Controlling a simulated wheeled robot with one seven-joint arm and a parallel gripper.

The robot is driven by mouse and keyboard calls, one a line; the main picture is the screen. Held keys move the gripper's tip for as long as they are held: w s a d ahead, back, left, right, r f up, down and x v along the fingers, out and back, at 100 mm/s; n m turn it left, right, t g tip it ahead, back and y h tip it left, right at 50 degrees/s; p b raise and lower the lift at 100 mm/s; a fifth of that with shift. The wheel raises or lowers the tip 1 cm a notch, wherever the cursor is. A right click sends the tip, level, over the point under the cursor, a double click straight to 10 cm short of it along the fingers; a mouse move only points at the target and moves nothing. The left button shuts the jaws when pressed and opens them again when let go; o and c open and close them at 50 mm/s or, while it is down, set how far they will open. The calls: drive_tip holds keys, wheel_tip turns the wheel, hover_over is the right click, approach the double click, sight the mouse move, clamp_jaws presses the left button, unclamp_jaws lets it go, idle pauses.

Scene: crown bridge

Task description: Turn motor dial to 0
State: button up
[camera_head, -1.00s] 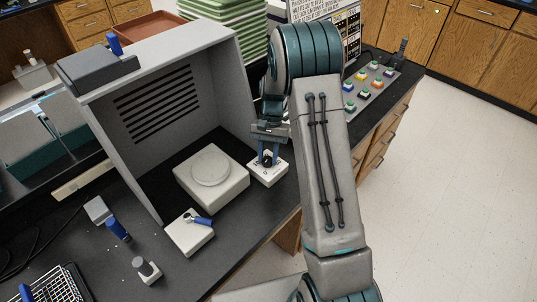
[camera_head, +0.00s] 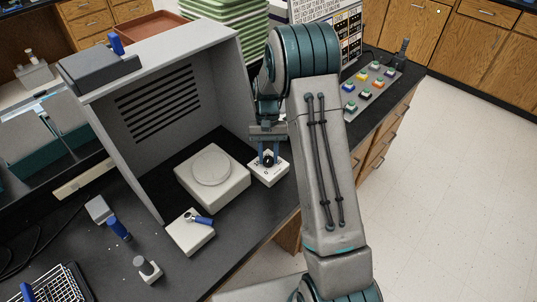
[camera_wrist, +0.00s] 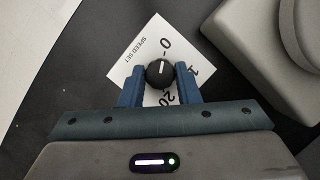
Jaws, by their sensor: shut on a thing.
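The motor dial is a black round knob (camera_wrist: 158,74) with a white pointer line, on a white box (camera_wrist: 140,45) printed "SPEED SET" with marks 0, 20 and a partly visible number starting with 1. In the wrist view its pointer line points up, close to the 0 mark. My gripper (camera_wrist: 159,84) has its two blue fingers on either side of the knob, shut on it. In the head view my gripper (camera_head: 269,158) reaches down onto the white box (camera_head: 270,177), and its fingers partly cover the knob.
A larger white box with a round plate (camera_head: 211,188) stands just left of the dial box. A small white box (camera_head: 190,235) with a blue-handled item (camera_head: 203,220) is in front. A grey slotted enclosure (camera_head: 160,110) rises behind. The bench edge is close on the right.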

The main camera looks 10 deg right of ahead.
drive_tip(key=o, duration=1)
drive_tip(key=shift+c, duration=0.2)
drive_tip(key=shift+r, duration=0.1)
drive_tip(key=v, duration=0.7)
drive_tip(key=shift+r, duration=0.15)
drive_tip(key=shift+w, duration=0.1)
